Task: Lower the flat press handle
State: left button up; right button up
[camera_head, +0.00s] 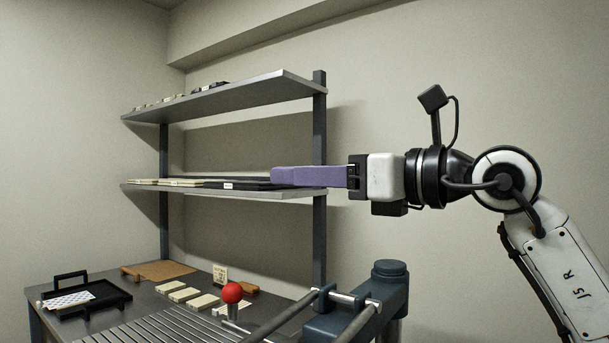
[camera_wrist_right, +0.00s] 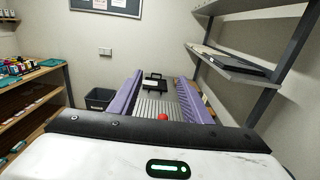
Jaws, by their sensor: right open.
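The knob also shows in the wrist view (camera_wrist_right: 163,117), low between my fingers' lines of sight. My right gripper (camera_head: 276,176) is open, its purple fingers pointing left, well above the knob and in front of the middle shelf. The fingers show spread apart and empty in the wrist view (camera_wrist_right: 160,80). My left gripper is in neither view. The press's lower part is cut off by the frame edge.
A blue-grey post (camera_head: 389,290) and metal bars (camera_head: 345,299) stand right of the knob. Pale blocks (camera_head: 202,302) and a black tray (camera_head: 88,299) lie on the table. Shelves (camera_head: 225,98) stand behind. A black bin (camera_wrist_right: 100,98) is on the floor at left.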

grip_shut()
dwell(1.3)
grip_release()
